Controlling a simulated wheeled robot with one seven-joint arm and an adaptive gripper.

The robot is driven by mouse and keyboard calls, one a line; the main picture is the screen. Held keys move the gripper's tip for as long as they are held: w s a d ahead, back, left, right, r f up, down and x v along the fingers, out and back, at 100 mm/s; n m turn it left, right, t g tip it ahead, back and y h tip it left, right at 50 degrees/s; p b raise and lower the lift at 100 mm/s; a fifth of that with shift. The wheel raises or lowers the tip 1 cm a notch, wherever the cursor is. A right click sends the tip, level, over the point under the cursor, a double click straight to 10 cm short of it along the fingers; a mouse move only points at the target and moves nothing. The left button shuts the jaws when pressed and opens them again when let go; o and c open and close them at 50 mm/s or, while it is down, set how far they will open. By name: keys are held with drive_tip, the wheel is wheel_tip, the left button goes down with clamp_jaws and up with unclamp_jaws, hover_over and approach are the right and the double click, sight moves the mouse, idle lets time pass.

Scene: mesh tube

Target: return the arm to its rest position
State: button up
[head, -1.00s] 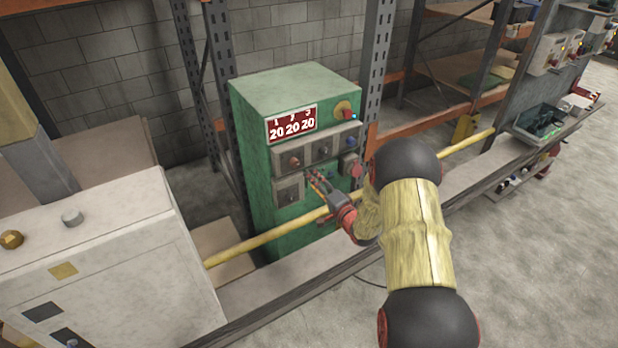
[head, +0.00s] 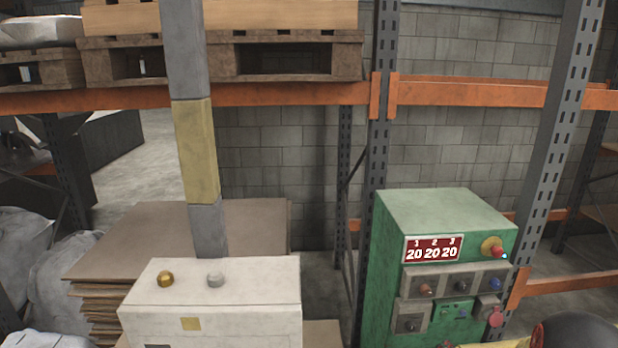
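My arm shows only as a black joint (head: 577,334) and a bit of yellow sleeve at the bottom right corner of the head view. My gripper is not clearly in view; a small dark and red bit at the bottom edge is too small to tell. The green control cabinet (head: 372,270) stands at the right, with a red display reading 20 20 20 (head: 433,248), several knobs and a red button (head: 497,252) on its front.
A white cabinet (head: 230,310) with two knobs on top stands at the bottom left of centre, by a grey and yellow post (head: 195,150). Brown sheets (head: 180,235) are stacked behind. An orange rack beam (head: 280,94) carries pallets above. Wrapped bundles (head: 65,275) lie at far left.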

drive_tip(key=s+d+f+n+g+h, duration=0.1)
drive_tip(key=s+d+f+n+g, duration=0.1)
drive_tip(key=s+f+g, duration=0.3)
drive_tip(key=s+a+r+n+g, duration=0.35)
drive_tip(key=s+r, duration=0.35)
drive_tip(key=s, duration=0.3)
drive_tip(key=s+a+r+n+y+b, duration=0.1)
drive_tip(key=s+a+r+n, duration=0.2)
drive_tip(key=s+a+r, duration=0.7)
drive_tip(key=s+a+r+n+t+y+b, duration=0.1)
drive_tip(key=s+a+r+n+b, duration=0.1)
drive_tip(key=s+a+r, duration=0.7)
drive_tip(key=a+r+n, duration=0.1)
drive_tip(key=a+r, duration=0.5)
drive_tip(key=r, duration=0.1)
drive_tip(key=shift+s+r, duration=0.15)
drive_tip(key=shift+s, duration=0.2)
drive_tip(key=shift+n+t, duration=0.25)
